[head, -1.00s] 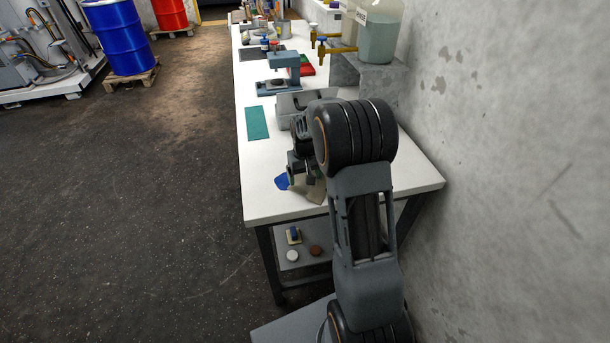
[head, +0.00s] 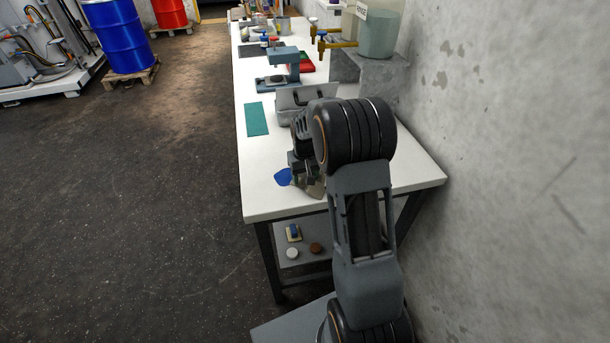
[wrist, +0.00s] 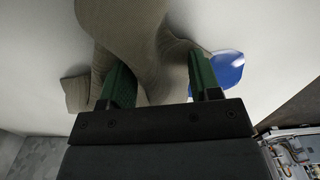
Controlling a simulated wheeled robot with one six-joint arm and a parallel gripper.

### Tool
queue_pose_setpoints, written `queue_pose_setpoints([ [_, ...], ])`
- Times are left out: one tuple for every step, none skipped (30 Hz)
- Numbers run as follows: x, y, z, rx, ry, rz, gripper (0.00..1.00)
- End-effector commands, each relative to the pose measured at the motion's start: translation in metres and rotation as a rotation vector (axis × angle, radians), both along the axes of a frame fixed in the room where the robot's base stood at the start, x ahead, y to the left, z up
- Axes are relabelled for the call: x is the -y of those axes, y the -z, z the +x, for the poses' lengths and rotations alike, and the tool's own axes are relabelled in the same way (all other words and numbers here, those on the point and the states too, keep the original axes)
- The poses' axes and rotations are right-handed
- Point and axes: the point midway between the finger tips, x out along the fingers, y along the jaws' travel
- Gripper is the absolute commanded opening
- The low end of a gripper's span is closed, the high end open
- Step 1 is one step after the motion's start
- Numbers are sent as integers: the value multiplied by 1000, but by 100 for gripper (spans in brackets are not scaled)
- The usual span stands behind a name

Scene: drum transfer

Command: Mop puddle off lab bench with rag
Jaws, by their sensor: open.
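A beige-grey crumpled rag (head: 317,190) lies on the near end of the white bench (head: 262,203). It also fills much of the wrist view (wrist: 172,45). A blue puddle (head: 283,177) lies just left of the rag on the bench top; in the wrist view the puddle (wrist: 222,68) shows to the right, beyond one finger. My gripper (head: 303,178) is low over the rag and open. In the wrist view its two green fingers (wrist: 160,82) stand apart, with a raised fold of the rag between them. The fingertips are partly hidden by cloth.
A grey open box (head: 292,108) stands just beyond my gripper, with a green mat (head: 257,119) to its left. A blue-grey press-like device (head: 284,66) stands farther back. A large tank with taps (head: 376,32) is at the right by the wall. The bench's left front is clear.

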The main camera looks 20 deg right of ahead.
Motion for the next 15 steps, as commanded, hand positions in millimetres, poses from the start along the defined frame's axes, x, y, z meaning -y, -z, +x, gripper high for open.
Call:
queue_pose_setpoints([
  [0,1,-1,-3,0,1,54],
  [0,1,-1,-3,0,1,52],
  [0,1,-1,-3,0,1,50],
  [0,1,-1,-3,0,1,48],
  [0,1,-1,-3,0,1,47],
  [0,1,-1,-3,0,1,45],
  [0,1,-1,-3,0,1,43],
  [0,1,-1,-3,0,1,42],
  [0,1,-1,-3,0,1,39],
  [0,1,-1,-3,0,1,38],
  [0,1,-1,-3,0,1,36],
  [0,1,-1,-3,0,1,34],
  [0,1,-1,-3,0,1,32],
  [0,1,-1,-4,0,1,31],
  [0,2,-1,-4,0,1,29],
])
